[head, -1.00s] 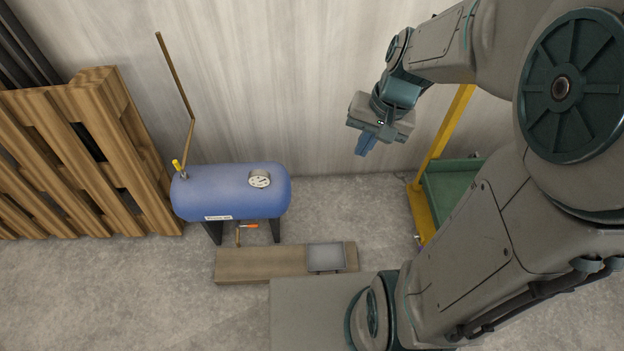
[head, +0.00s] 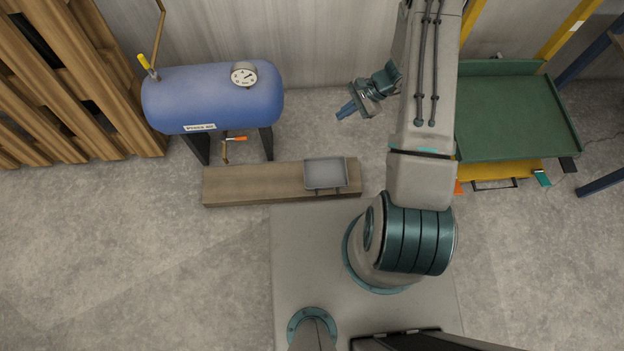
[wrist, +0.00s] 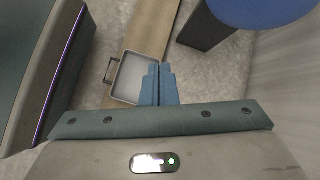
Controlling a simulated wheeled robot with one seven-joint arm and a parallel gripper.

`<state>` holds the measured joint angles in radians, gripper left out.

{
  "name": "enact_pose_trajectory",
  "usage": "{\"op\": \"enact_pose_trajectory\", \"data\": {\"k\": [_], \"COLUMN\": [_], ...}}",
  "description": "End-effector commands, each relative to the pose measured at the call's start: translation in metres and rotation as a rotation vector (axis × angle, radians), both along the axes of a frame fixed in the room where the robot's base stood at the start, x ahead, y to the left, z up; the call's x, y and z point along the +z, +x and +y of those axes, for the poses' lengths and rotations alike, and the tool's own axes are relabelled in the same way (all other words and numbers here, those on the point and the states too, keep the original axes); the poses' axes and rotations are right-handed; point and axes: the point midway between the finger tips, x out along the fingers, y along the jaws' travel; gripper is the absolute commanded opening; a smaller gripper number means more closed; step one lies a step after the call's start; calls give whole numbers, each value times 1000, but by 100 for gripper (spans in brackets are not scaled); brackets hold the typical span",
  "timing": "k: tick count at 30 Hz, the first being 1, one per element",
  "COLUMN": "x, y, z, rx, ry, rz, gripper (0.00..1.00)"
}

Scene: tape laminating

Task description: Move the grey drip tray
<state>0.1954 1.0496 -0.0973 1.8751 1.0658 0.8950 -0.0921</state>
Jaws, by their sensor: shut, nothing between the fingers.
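The grey drip tray (head: 325,172) is a shallow, square tray with a dark handle on its front side. It sits at the right end of a low wooden plank. It also shows in the wrist view (wrist: 130,79), partly covered by my fingers, with its handle at the left. My gripper (head: 343,112) is above and behind the tray in the head view, apart from it. Its blue fingers (wrist: 158,84) are closed together with nothing between them.
The wooden plank (head: 250,183) lies on the concrete floor. A blue tank (head: 212,98) with a gauge, drain valve and dark legs stands behind it. A wooden pallet (head: 75,75) leans at left. A green-topped yellow cart (head: 515,115) stands at right. Floor at front left is clear.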

Motion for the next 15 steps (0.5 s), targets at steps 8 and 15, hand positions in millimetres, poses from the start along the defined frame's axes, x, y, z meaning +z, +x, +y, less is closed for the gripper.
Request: {"op": "enact_pose_trajectory", "data": {"k": [8,15], "x": [-175,-248], "y": [-29,-53], "z": [-9,-12], "rx": [-219,-327], "ry": [38,46], "rz": [146,211], "gripper": [0,0]}}
